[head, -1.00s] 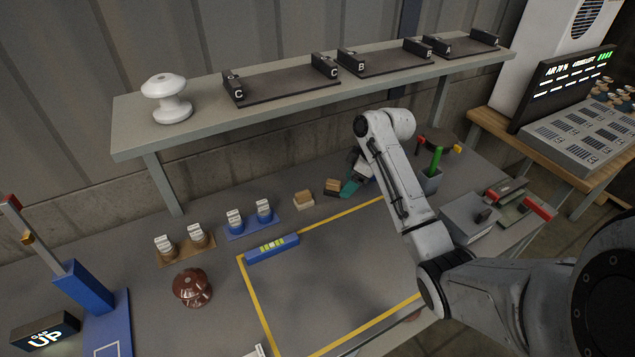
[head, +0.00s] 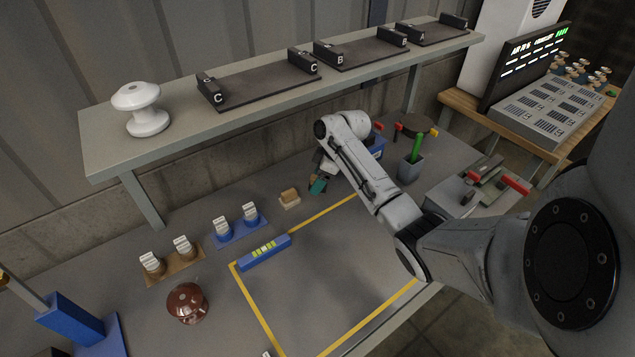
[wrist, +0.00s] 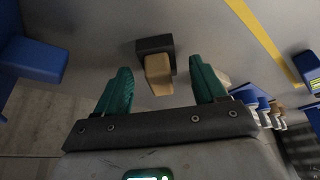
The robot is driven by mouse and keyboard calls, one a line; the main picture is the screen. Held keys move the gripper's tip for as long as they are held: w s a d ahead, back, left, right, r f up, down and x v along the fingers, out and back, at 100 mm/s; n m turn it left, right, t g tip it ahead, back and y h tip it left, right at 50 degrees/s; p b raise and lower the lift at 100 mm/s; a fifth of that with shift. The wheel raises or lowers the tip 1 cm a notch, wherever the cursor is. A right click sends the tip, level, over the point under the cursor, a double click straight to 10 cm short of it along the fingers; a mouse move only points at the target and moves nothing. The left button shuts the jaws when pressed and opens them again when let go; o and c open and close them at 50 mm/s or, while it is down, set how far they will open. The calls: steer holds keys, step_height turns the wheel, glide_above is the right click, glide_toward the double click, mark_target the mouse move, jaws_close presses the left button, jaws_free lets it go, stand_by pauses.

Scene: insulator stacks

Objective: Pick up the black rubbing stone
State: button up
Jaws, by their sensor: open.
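The black rubbing stone (wrist: 154,44) shows in the wrist view as a dark block with a tan wooden grip (wrist: 158,75). It lies on the grey bench, between and a little beyond my fingertips. My gripper (wrist: 160,72) is open, with teal fingers on either side of the grip and visible gaps.
A blue level (head: 264,252) lies by the yellow outline. Blue (head: 238,232) and brown (head: 175,263) holders with small white-topped pieces stand left. A grey cup with a green tool (head: 411,167) stands right of my arm. A shelf (head: 180,125) overhangs the bench's back.

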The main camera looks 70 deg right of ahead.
steer(key=shift+w+a+f, duration=0.1)
steer(key=shift+w+f, duration=0.1)
steer(key=shift+f, duration=0.25)
jaws_close()
stand_by(0.4)
steer(key=shift+r, duration=0.2)
